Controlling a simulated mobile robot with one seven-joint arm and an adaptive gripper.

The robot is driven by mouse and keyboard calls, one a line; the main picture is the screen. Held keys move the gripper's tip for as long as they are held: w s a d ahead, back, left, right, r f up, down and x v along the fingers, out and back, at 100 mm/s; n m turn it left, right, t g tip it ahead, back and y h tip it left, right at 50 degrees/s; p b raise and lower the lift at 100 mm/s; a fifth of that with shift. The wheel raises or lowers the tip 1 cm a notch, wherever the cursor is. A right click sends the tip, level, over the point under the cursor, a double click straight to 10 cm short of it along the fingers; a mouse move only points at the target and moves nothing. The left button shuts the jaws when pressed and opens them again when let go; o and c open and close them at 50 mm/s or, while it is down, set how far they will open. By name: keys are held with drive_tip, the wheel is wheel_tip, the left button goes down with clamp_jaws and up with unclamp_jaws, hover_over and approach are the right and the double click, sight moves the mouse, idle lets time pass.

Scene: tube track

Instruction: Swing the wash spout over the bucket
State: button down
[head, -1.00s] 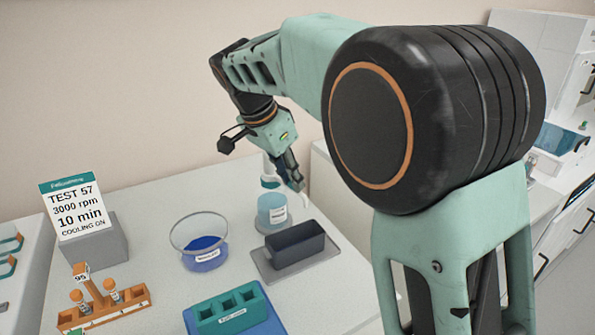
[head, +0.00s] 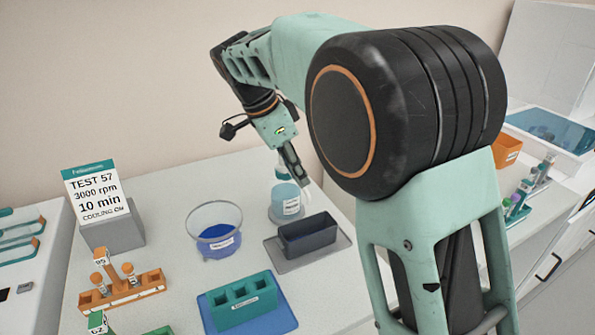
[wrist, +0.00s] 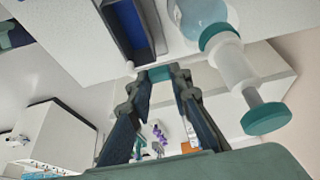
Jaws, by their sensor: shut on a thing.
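My gripper (head: 301,180) points down beside the top of the wash bottle (head: 287,203), a pale blue bottle with a teal top. In the wrist view the fingertips are shut on a small teal piece (wrist: 160,73), which looks like part of the spout. A small white tip (wrist: 130,68) shows just left of the fingers. Most of the spout is hidden in the head view. The likely bucket is a dark grey rectangular tub (head: 308,238) in front of the bottle. The tub's inside also shows in the wrist view (wrist: 126,24), beyond the fingertips.
A clear round bowl (head: 215,222) with blue contents stands left of the bottle. A teal block (head: 241,303) on a blue mat, an orange rack (head: 120,290) and a sign (head: 97,204) stand nearer or further left. An orange bin (head: 506,150) is at right.

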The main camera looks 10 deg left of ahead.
drive_tip(key=c, duration=1.8)
unclamp_jaws()
drive_tip(key=shift+o, duration=0.2)
drive_tip(key=v, duration=1.2)
